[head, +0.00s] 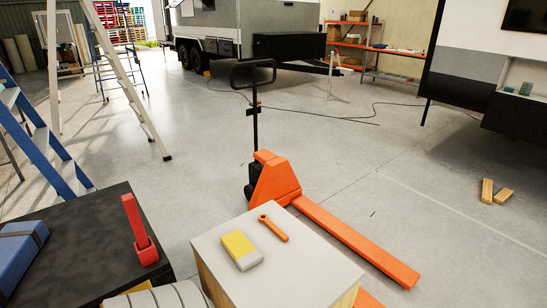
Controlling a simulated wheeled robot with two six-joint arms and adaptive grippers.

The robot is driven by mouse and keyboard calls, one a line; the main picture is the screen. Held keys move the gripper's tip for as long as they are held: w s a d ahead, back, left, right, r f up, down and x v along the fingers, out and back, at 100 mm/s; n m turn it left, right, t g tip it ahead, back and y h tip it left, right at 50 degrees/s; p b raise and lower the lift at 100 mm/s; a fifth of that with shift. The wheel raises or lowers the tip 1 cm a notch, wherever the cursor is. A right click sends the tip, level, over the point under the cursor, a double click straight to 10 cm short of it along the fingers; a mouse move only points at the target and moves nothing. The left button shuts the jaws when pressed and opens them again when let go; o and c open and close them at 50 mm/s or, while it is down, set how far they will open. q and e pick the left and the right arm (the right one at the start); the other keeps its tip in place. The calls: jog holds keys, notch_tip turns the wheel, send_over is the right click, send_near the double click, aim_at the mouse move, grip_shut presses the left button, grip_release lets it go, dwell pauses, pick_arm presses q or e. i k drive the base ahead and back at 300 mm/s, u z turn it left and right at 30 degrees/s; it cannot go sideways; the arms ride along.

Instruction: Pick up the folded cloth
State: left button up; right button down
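A flat yellow and white block (241,250) lies on the pale top of a box (300,270) at the bottom centre. It may be the folded cloth, but I cannot tell for sure. A blue bundle (18,258) with a dark band lies on a black surface at the lower left. A pale grey ribbed thing (160,297) is cut off by the bottom edge, and I cannot tell what it is. Neither of my grippers shows in the head view.
An orange wrench-like tool (273,228) lies beside the yellow block. Ladders (45,140) stand left. The floor beyond is mostly clear.

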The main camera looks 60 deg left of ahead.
aim_at(245, 255)
jog(key=i, duration=2.45)
jog(key=u, duration=3.05)
